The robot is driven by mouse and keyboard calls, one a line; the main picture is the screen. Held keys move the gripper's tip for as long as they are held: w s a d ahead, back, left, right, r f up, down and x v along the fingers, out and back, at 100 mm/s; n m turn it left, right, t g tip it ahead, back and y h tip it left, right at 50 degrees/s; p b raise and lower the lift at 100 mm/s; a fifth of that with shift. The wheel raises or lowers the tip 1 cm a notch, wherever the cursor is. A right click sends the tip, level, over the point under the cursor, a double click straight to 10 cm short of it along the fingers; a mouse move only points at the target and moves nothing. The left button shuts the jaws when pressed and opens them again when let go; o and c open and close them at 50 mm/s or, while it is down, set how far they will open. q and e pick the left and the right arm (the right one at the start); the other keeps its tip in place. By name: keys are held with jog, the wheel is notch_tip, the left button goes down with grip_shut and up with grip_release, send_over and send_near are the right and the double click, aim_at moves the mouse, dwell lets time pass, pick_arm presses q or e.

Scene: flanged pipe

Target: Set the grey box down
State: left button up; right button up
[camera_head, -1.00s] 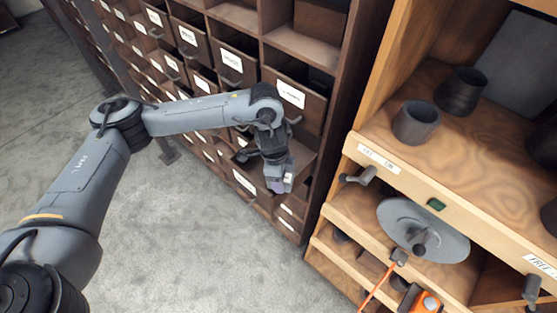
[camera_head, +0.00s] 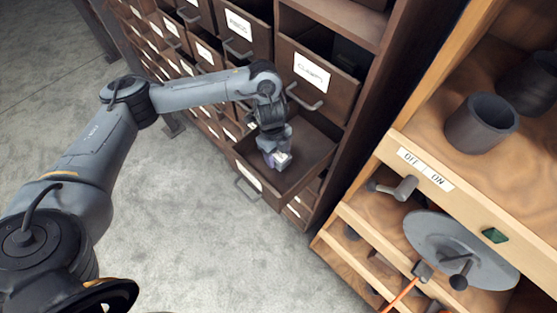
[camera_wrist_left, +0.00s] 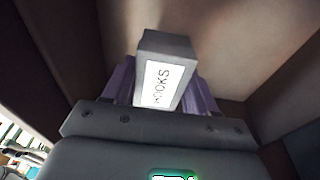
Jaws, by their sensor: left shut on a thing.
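The grey box (camera_wrist_left: 168,52) carries a white label that seems to read "HOOKS". In the left wrist view it sits between the purple-grey fingers of my left gripper (camera_wrist_left: 160,85), which is shut on it. In the head view my left gripper (camera_head: 275,158) points down into an open brown drawer (camera_head: 312,148). The box shows there only as a small pale patch (camera_head: 282,158) at the fingertips. I cannot tell whether it touches the drawer floor. The drawer's walls surround the box in the wrist view. My right gripper is in neither view.
A drawer labelled "CLAMPS" (camera_head: 312,72) is above the open drawer, its handle close to my wrist. A wooden shelf unit on the right holds a dark cup (camera_head: 481,124), a grey disc (camera_head: 455,245) and an OFF/ON label.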

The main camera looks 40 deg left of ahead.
aim_at(278, 159)
pick_arm(q)
jog(key=shift+f, duration=2.25)
jog(key=shift+f, duration=0.1)
jog(key=shift+f+b, duration=0.1)
jog(key=shift+b, duration=0.2)
jog(key=o, duration=1.3)
jog(key=shift+w+a+r, duration=0.1)
jog(key=shift+r, duration=0.6)
jog(key=r+p, duration=0.1)
jog(key=r, duration=0.2)
jog(key=a+r, duration=0.1)
jog(key=r, duration=0.3)
jog(key=r+p, duration=0.1)
jog(key=r, duration=0.2)
jog(key=shift+a+r+p, duration=0.3)
jog(key=shift+a+r, duration=0.05)
jog(key=shift+r, duration=0.05)
jog(key=shift+a, duration=0.1)
